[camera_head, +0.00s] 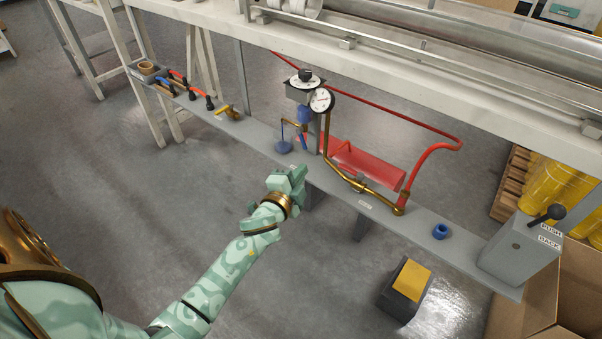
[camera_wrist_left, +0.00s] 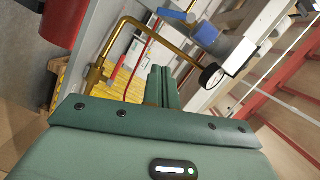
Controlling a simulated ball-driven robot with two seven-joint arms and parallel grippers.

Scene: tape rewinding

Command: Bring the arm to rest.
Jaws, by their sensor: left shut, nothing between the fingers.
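My left arm reaches in from the lower left in the head view. Its green left gripper (camera_head: 290,180) is over the near edge of the grey shelf (camera_head: 333,186), just in front of the gauge and the red cylinder. In the left wrist view the two fingers (camera_wrist_left: 161,84) are together, with nothing seen between them. The brass pipe (camera_wrist_left: 92,75) and the gauge (camera_wrist_left: 211,76) show beyond the fingers there. Whether the gripper touches the shelf cannot be told. My right gripper is in neither view.
On the shelf stand a pressure gauge (camera_head: 321,100), a red cylinder (camera_head: 366,165), a blue ring (camera_head: 440,231) and a grey lever box (camera_head: 520,250). Red and blue-handled tools (camera_head: 181,84) lie at the far left. A pedal (camera_head: 406,288) stands on the floor. Floor left of my arm is clear.

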